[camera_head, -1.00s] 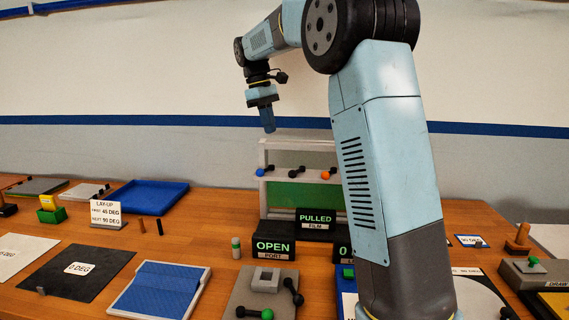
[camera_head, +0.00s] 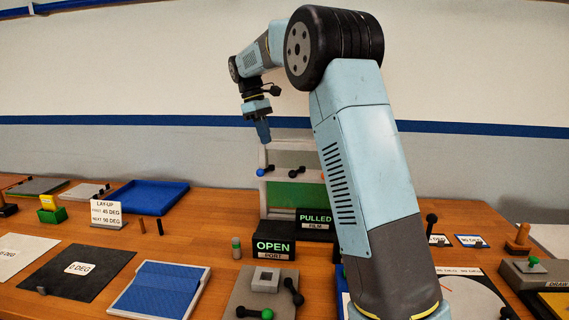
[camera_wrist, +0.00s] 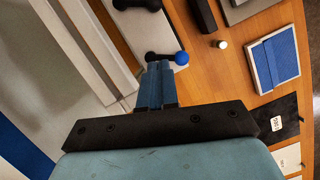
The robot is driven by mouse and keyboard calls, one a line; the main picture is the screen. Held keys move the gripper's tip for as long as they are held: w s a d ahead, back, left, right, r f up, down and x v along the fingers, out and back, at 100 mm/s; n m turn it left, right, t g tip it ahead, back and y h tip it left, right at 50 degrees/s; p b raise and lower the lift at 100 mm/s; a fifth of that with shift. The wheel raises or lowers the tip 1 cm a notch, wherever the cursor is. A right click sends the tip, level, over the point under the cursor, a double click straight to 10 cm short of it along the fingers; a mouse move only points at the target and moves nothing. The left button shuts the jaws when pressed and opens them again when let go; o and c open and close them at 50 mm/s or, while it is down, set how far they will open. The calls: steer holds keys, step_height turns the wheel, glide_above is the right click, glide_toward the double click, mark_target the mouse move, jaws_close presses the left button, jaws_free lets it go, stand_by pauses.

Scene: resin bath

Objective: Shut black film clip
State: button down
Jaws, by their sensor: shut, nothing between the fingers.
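The pale film frame (camera_head: 265,152) stands at the back of the table, with small clips along its upper bar. The left clip has a blue knob (camera_head: 261,172). Right of it is a clip with a black knob (camera_head: 293,173), probably the black film clip; a dark lever shows in the wrist view (camera_wrist: 136,4). My gripper (camera_head: 264,138) is shut and empty, pointing down just above the frame's left end. In the wrist view its fingertips (camera_wrist: 157,66) appear beside the blue knob (camera_wrist: 182,58); contact cannot be told. My arm hides the frame's right end.
A "PULLED FILM" sign (camera_head: 315,219) and an "OPEN PORT" sign (camera_head: 274,249) stand in front of the frame. A blue tray (camera_head: 148,197) lies further left. Bare table lies between tray and frame.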

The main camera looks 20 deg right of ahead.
mark_target(296, 172)
steer(key=x, duration=0.7)
steer(key=shift+s+d+f, duration=0.1)
steer(key=shift+f, duration=0.15)
steer(key=shift+s+d+f, duration=0.25)
steer(key=shift+s+d, duration=0.5)
steer(key=shift+d, duration=0.05)
steer(key=shift+s+d+f, duration=0.2)
steer(key=shift+s+d, duration=0.35)
steer(key=shift+d, duration=0.1)
